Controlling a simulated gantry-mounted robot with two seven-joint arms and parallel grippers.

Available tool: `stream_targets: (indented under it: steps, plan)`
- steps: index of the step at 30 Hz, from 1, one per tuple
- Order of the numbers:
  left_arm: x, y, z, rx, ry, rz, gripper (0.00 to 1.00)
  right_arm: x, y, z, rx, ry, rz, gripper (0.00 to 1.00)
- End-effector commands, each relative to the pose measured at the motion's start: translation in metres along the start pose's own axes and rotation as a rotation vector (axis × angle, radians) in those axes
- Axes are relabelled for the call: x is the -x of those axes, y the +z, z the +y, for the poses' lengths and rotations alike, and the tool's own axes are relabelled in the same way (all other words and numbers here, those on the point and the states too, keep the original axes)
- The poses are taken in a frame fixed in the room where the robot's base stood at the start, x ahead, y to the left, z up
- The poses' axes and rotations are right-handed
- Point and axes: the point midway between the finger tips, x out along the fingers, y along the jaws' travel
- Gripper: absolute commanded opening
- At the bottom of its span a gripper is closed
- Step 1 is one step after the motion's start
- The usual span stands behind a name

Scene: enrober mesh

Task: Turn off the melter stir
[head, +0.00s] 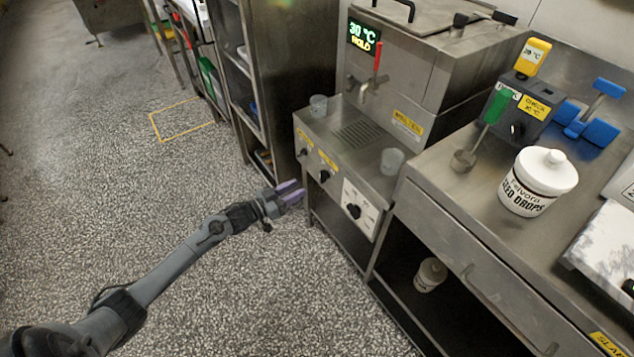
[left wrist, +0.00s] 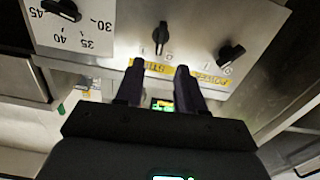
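The melter (head: 405,75) is a steel machine with a lit display and a front panel carrying three black knobs. The middle knob (head: 323,175) has a yellow label beside it; it also shows in the left wrist view (left wrist: 160,38), pointing roughly along the picture's vertical. That label (left wrist: 152,67) is upside down there and hard to read. An end knob (head: 303,151) has another yellow label (left wrist: 212,79). The dial knob (head: 353,211) sits on a white scale. My left gripper (head: 291,194) is open and empty in front of the panel, apart from the knobs. My right gripper is out of view.
The display (head: 362,37) reads 30 °C HOLD above a red-handled tap (head: 376,66). Two cups (head: 318,106) (head: 391,161) stand on the melter's ledge.

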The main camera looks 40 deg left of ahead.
Motion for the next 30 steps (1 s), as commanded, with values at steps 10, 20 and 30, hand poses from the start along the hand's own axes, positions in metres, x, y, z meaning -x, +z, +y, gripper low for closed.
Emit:
stream_targets:
  steps: [10,20,30]
  plan:
    - [-0.057,0.002,0.000,0.000,0.001,0.004,0.38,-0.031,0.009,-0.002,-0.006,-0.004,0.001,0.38]
    - [-0.087,0.001,0.000,0.000,0.000,0.001,0.38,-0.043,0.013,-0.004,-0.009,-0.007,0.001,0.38]
    - [-0.089,0.000,0.000,0.001,0.000,0.000,0.38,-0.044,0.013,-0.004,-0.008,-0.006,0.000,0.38]
